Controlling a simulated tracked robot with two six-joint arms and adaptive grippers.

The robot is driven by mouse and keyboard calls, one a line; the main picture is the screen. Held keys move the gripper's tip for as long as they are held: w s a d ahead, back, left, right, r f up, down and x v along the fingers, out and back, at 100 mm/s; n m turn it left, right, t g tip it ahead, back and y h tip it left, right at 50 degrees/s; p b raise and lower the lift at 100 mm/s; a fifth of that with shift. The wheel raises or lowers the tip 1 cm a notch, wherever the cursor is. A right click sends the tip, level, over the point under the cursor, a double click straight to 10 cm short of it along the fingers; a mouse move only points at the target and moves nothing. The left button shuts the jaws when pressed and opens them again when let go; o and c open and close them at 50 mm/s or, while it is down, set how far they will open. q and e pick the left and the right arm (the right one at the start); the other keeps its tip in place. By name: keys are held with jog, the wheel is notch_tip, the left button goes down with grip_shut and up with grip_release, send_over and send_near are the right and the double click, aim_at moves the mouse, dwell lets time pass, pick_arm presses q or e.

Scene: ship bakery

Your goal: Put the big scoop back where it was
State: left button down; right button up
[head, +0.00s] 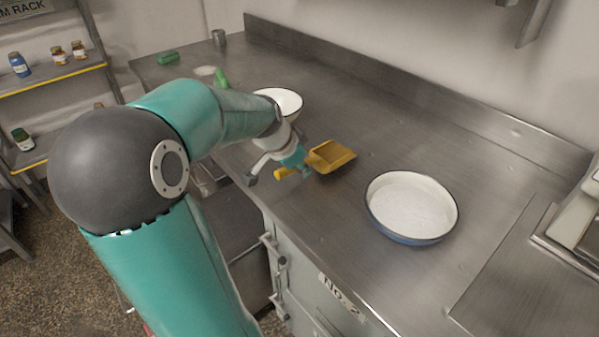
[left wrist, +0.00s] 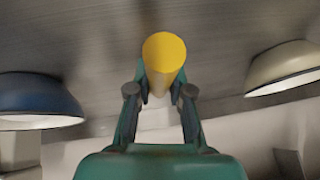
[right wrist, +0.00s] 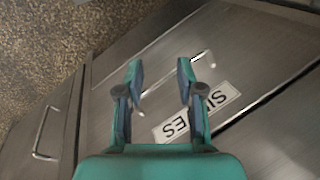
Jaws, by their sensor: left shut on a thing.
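The big scoop (head: 331,156) is yellow, with a wide pan and a round handle. It is over the middle of the steel counter (head: 350,110), pan to the right. I cannot tell whether it touches the counter. My left gripper (head: 298,163) is shut on its handle. In the left wrist view the yellow handle (left wrist: 165,55) shows end-on between the fingers of the left gripper (left wrist: 162,92), and the pan is hidden. My right gripper (right wrist: 158,70) is open and empty in front of a steel cabinet front, and is not in the head view.
A blue-rimmed pan of white powder (head: 412,207) stands right of the scoop. A white bowl (head: 281,101) stands behind it. Green items (head: 168,57), a metal cup (head: 219,37) and a pale disc (head: 205,71) are at the far left.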

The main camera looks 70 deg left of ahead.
pick_arm(q)
jog(key=shift+f, duration=0.9)
jog(key=shift+f, duration=0.15)
jog(key=c, duration=1.1)
grip_release()
jog(key=shift+o, duration=0.2)
jog(key=shift+s+r, duration=0.15)
jog(key=shift+r, duration=0.45)
jog(key=v, duration=1.1)
jog(key=shift+d, duration=0.1)
